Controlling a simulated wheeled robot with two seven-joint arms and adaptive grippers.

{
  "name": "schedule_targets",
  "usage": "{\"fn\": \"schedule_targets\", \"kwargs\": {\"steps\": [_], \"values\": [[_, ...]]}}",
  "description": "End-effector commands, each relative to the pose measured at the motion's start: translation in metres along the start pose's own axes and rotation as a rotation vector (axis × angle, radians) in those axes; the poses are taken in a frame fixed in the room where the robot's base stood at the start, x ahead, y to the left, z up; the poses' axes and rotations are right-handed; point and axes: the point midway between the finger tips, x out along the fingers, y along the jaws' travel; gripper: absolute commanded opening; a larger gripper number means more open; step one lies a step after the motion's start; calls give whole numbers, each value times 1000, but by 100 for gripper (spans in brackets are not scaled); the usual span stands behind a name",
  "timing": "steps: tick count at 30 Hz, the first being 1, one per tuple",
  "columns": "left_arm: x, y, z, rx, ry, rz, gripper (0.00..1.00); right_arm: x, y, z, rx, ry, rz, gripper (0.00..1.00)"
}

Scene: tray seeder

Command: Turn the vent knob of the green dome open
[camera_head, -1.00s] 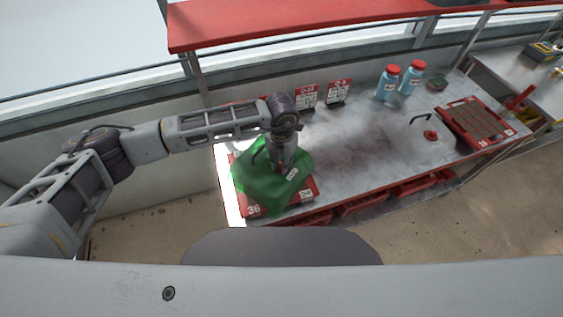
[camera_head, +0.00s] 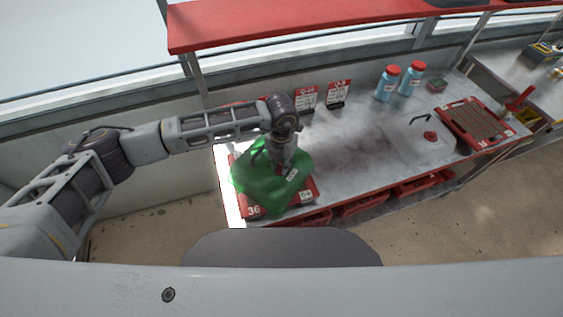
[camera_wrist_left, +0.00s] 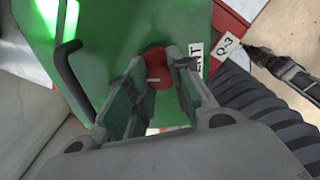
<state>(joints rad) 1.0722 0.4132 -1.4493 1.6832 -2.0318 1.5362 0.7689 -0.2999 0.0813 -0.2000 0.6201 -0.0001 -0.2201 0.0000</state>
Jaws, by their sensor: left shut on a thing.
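The green dome (camera_head: 262,185) sits over a red tray marked 36 (camera_head: 254,211) at the bench's left end. A dark bent handle (camera_wrist_left: 67,67) and a partly covered white label ending in "NT" (camera_wrist_left: 195,60) show on it in the left wrist view. The red vent knob (camera_wrist_left: 155,66) is between the fingers of my left gripper (camera_wrist_left: 152,85), which is shut on it. In the head view this gripper (camera_head: 284,165) points down onto the dome top and hides the knob. A dark-ended grey part, apparently my right gripper (camera_wrist_left: 272,62), shows at the wrist view's right edge; its fingers are unclear.
Two blue bottles with red caps (camera_head: 387,84) (camera_head: 410,79) stand at the back of the bench. A red tray of brown cells (camera_head: 476,122) lies at the right, beside a clear lid with a red knob (camera_head: 430,135). The bench middle (camera_head: 355,150) is free.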

Motion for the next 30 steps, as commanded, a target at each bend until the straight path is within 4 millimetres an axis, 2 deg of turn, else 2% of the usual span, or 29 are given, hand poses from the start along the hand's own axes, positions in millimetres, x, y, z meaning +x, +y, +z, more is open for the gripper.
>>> {"fn": "schedule_targets", "kwargs": {"steps": [1, 6, 20, 26, 30], "values": [[0, 0, 0, 0, 1, 0, 23, 0, 0, 0, 0, 0, 0, 0], [0, 0, 0, 0, 1, 0, 45, 0, -1, 0, 1, 0, -1, 0], [-4, 0, 0, 0, -1, 0, 46, 0, -1, 0, 0, 0, -1, 0], [-19, 0, 0, 0, -1, 0, 46, 0, -1, 0, 0, 0, -1, 0], [-38, 0, 1, 1, -2, 0, 46, 0, -1, 0, 1, 0, -1, 0]]}}
